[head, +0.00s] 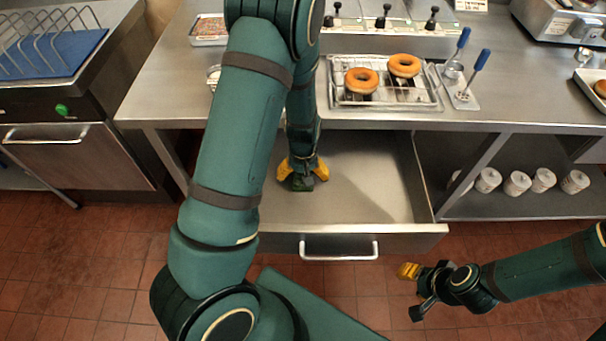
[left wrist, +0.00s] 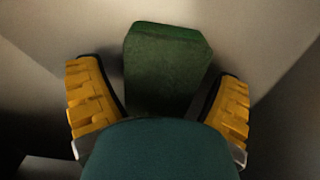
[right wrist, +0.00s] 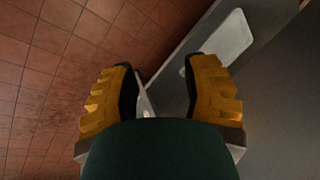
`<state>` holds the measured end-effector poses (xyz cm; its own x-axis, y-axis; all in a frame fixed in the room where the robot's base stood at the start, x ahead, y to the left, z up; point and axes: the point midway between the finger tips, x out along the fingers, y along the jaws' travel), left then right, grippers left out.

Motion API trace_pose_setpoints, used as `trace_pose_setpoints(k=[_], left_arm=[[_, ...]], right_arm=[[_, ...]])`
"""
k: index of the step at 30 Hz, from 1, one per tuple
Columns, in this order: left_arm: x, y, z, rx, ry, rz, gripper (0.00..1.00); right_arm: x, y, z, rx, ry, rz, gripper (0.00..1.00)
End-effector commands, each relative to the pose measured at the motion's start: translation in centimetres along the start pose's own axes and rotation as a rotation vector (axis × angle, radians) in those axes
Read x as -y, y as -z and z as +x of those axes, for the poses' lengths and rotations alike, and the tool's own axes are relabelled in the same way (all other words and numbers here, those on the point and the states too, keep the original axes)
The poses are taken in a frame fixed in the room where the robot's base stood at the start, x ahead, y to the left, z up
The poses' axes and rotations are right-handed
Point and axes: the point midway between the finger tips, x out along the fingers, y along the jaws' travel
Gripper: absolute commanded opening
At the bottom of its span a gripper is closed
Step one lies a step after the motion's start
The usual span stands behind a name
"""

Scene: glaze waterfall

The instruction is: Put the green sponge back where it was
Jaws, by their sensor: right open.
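The green sponge (left wrist: 167,65) lies inside the open metal drawer (head: 375,185). A small part of the sponge (head: 302,184) shows beside my left gripper's fingertips in the head view. My left gripper (head: 303,171) reaches down into the drawer. In the left wrist view its yellow fingers (left wrist: 168,100) are spread wide on either side of the sponge, with a gap to each side. The near end of the sponge is hidden by the gripper body. My right gripper (head: 412,285) is open and empty, over the floor in front of the counter.
On the counter above the drawer stand a rack (head: 385,88) with two doughnuts (head: 362,80) and a tray with blue-handled tools (head: 462,92). Several white cups (head: 517,183) stand on the shelf to the right. A blue mat (head: 50,55) with a wire rack is at far left.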

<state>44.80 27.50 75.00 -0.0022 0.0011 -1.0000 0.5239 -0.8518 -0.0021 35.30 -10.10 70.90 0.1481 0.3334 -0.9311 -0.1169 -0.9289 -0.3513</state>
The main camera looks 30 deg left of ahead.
Motion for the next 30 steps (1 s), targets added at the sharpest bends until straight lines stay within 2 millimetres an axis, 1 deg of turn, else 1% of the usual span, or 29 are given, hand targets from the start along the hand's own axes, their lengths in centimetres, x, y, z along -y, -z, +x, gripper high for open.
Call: trace_pose_setpoints(k=[9,11,13,17,24,27,30], left_arm=[[0.0,0.0,-0.1,-0.001,0.0,0.0,0.93],[0.0,0.0,-0.5,-0.001,0.0,0.0,0.93],[-0.1,0.1,-1.2,-0.003,-0.001,0.001,0.93],[-0.1,0.1,-3.5,-0.004,-0.002,0.002,0.93],[-0.1,0.1,-8.6,-0.004,-0.002,0.002,0.93],[-0.1,0.1,-10.2,-0.003,-0.003,0.001,0.93],[0.0,0.0,-11.4,-0.002,-0.001,0.001,0.93]], right_arm=[[0.0,0.0,-0.1,0.0,0.0,0.0,0.47],[0.1,0.0,-0.3,0.001,0.0,0.0,0.47],[0.2,0.0,-0.6,0.002,0.0,0.0,0.47],[0.5,-0.1,-1.4,0.006,0.0,0.001,0.47],[1.2,-0.2,-3.2,0.014,0.001,0.002,0.47],[1.4,-0.3,-3.7,0.017,0.001,0.003,0.47],[1.5,-0.4,-4.1,0.019,0.001,0.003,0.47]])
